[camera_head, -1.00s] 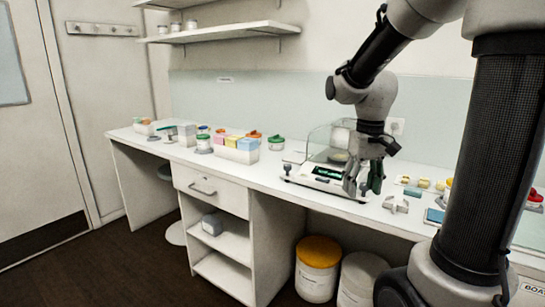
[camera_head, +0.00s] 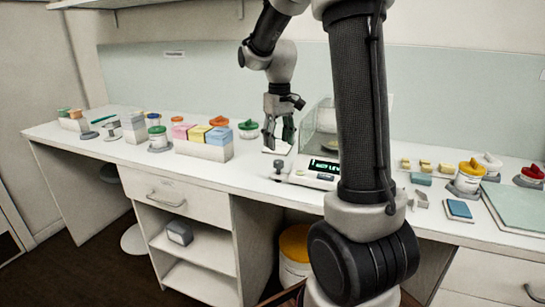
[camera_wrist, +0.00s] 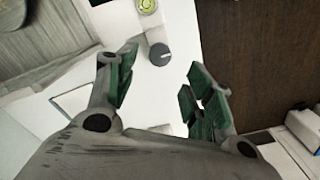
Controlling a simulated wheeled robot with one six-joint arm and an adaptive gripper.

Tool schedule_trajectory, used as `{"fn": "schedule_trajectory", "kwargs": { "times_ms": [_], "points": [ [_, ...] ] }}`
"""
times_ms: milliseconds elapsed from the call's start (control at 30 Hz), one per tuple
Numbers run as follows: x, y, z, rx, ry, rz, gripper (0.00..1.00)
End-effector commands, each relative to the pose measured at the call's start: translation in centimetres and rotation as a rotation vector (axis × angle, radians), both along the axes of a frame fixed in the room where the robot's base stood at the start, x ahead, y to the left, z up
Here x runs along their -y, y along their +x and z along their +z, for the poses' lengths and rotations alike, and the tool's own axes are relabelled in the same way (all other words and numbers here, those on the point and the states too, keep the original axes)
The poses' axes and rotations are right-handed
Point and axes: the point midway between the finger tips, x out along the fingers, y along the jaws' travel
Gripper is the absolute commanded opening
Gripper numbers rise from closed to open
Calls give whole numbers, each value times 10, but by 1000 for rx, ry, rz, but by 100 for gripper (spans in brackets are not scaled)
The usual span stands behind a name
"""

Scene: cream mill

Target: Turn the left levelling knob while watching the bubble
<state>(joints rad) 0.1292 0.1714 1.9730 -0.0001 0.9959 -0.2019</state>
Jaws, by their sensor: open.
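The white balance (camera_head: 312,180) stands on the bench with a lit green display (camera_head: 324,167), partly hidden by my column. Its left levelling knob (camera_head: 279,167) is dark and sits at the front left corner. In the wrist view this round grey knob (camera_wrist: 160,54) shows between and beyond the fingertips, apart from both. The yellow-green bubble level (camera_wrist: 146,5) shows at the top edge; the bubble's exact position is too small to tell. My gripper (camera_head: 279,138) is open and empty, above the bench at the balance's left end; its green-padded fingers show in the wrist view (camera_wrist: 163,60).
A flat white square (camera_head: 277,147) lies below my gripper. A white rack of coloured boxes (camera_head: 203,149) and lidded jars stand to the left. Yellow pieces (camera_head: 425,166), a blue block (camera_head: 459,209) and an orange-lidded jar (camera_head: 470,178) are to the right.

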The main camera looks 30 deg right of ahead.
Motion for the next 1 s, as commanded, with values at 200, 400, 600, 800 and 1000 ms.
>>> {"fn": "schedule_trajectory", "kwargs": {
  "times_ms": [200, 400, 600, 800, 1000],
  "points": [
    [0, -1, -38, -5, 1, 0, 52],
    [0, -1, -64, -3, 1, 0, 52],
    [0, 0, -70, -1, 0, -1, 52],
    [0, 0, -70, -1, 0, -1, 45],
    [0, 0, -70, -1, 0, -1, 8]
  ]
}}
